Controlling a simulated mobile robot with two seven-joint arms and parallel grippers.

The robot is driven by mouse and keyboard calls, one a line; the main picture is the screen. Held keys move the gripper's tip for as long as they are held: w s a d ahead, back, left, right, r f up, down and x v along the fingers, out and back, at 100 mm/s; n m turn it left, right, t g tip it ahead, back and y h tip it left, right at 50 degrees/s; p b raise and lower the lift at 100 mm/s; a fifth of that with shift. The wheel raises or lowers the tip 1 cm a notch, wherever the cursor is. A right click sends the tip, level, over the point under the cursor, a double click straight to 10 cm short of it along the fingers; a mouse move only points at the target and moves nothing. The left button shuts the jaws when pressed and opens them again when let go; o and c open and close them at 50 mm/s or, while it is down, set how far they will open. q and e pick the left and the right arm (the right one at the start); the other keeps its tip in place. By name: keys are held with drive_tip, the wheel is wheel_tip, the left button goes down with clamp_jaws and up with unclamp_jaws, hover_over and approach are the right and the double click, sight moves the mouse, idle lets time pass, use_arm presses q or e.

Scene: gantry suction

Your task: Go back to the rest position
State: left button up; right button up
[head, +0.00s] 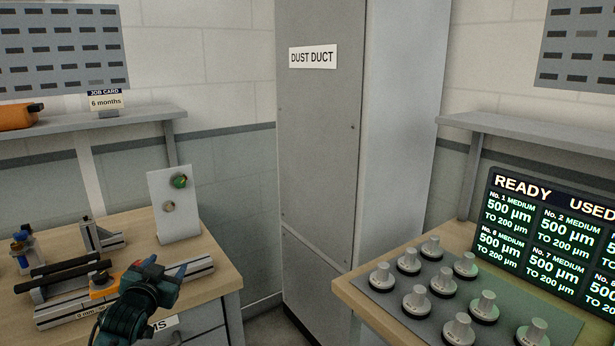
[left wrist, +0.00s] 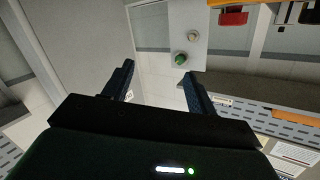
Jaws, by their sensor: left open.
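My left gripper (head: 166,267) is over the front right part of the left workbench (head: 215,255), close to a metal rail fixture (head: 60,315). In the left wrist view its two dark blue fingers (left wrist: 157,78) stand apart with nothing between them. Beyond them is an upright white panel (head: 174,225) with a green button (head: 180,181) and a second round knob or button. The panel also shows in the left wrist view (left wrist: 188,15). My right gripper is in neither view.
A tall grey dust duct (head: 320,150) stands between the benches. The right bench (head: 350,290) holds a grey plate with several round grey knobs (head: 416,300) and a dark READY/USED display (head: 540,240). A shelf (head: 140,117) bears an orange object (head: 15,116) and a job card (head: 105,100).

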use_arm(q)
drive_tip(key=s+d+f+g+h, duration=0.2)
drive_tip(key=s+d+f, duration=0.4)
drive_tip(key=s+f, duration=0.25)
drive_tip(key=s+d+f+g+h, duration=0.1)
drive_tip(key=s+d+f, duration=0.4)
drive_tip(key=s+f, duration=0.4)
drive_tip(key=s+d+f+g, duration=0.1)
drive_tip(key=s+d, duration=0.2)
drive_tip(key=s, duration=0.6)
drive_tip(key=s+d+f+g+h, duration=0.1)
drive_tip(key=s+d, duration=0.3)
drive_tip(key=s, duration=0.6)
drive_tip(key=shift+d+f+g+h, duration=0.15)
drive_tip(key=shift+f+g+h, duration=0.15)
drive_tip(key=shift+f+g, duration=0.15)
